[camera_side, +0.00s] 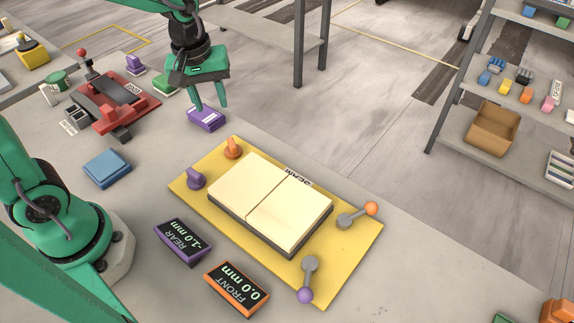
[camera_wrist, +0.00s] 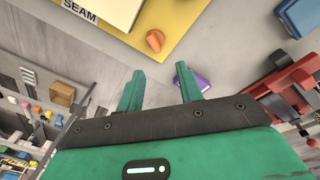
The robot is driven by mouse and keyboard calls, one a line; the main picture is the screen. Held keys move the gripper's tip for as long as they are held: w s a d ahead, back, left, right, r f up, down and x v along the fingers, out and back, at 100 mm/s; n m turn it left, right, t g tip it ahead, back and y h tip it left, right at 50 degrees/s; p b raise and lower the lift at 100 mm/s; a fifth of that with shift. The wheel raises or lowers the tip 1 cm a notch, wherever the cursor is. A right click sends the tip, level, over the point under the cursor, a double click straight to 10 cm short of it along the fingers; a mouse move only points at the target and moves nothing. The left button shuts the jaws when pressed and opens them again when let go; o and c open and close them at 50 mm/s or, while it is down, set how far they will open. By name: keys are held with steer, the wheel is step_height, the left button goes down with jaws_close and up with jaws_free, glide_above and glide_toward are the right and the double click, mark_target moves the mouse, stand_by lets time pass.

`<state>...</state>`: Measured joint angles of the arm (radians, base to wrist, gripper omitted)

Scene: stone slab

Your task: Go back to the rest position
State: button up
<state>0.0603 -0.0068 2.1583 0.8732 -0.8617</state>
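My gripper (camera_side: 211,104) is at the upper middle of the side view, pointing down. Its two green fingers are apart with nothing between them. In the wrist view the gripper (camera_wrist: 160,74) also shows its fingers spread and empty. A purple block with a white label (camera_side: 206,119) lies on the slab just below the fingertips; in the wrist view the purple block (camera_wrist: 202,83) shows beyond one finger. I cannot tell the exact gap between fingertips and block. No rest position is marked in either view.
A yellow plate (camera_side: 346,254) carries two cream panels (camera_side: 268,200), knobs and levers. Displays read REAR -1.0 mm (camera_side: 183,242) and FRONT 0.0 mm (camera_side: 236,289). A red fixture (camera_side: 117,111) and blue box (camera_side: 107,168) stand left. Shelves (camera_side: 455,140) stand right.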

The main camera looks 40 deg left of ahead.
steer(key=s+a+r+m+t, duration=0.1)
steer(key=s+r+m+t, duration=0.1)
steer(key=s+r+m, duration=0.2)
steer(key=s+a+r+m+t, duration=0.1)
steer(key=s+r+m, duration=0.3)
steer(key=s, duration=0.4)
steer(key=shift+s+m+t, duration=0.3)
steer(key=shift+m+t, duration=0.3)
